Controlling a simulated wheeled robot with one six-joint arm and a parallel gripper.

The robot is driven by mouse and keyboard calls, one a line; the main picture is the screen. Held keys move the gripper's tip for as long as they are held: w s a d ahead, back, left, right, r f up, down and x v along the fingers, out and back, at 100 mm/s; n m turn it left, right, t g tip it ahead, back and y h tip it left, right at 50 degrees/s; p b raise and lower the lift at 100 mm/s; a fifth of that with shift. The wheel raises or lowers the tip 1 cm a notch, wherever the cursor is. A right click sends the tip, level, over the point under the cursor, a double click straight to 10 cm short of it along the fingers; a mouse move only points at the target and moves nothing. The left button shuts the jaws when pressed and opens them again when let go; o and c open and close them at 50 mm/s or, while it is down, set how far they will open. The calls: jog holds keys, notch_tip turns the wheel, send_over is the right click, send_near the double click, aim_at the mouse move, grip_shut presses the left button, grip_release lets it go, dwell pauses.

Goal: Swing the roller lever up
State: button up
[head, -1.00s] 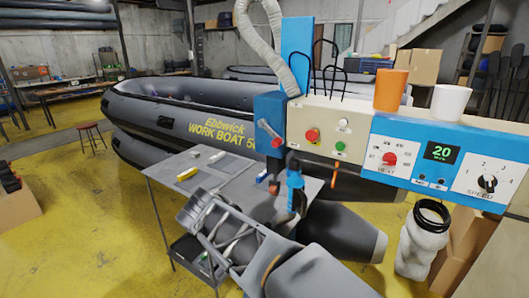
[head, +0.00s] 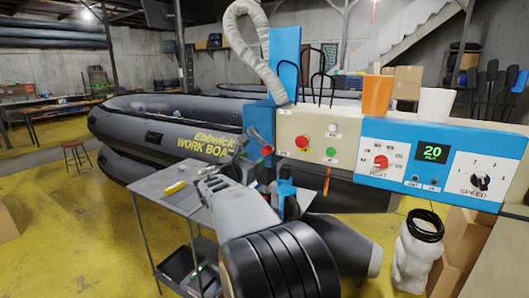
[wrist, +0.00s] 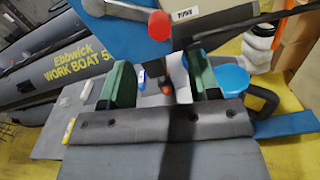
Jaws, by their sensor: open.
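The lever that I take for the roller lever is a grey bar with a red knob (head: 266,150), on the blue machine head (head: 258,117). It slopes down to the right in the head view. In the wrist view the grey bar (wrist: 130,9) and its red knob (wrist: 160,25) are at the top, above the gap between my fingers. My gripper (wrist: 162,88) is open, with green finger pads apart and nothing between them at the tips. It is below the knob in that view; I see no contact. The rollers are not clearly visible.
A cream and blue control panel (head: 400,157) extends right of the head, with orange (head: 377,97) and white (head: 436,104) cups on top. A grey table (head: 160,186) lies below. The grey boat (head: 165,130) is behind. A blue-topped part (wrist: 229,80) is beside my right finger.

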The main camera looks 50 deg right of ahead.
aim_at(264, 152)
jog(key=p+x, duration=0.1)
jog(key=x, duration=0.7)
jog(key=shift+d, duration=0.25)
jog(key=shift+c, duration=0.3)
grip_shut()
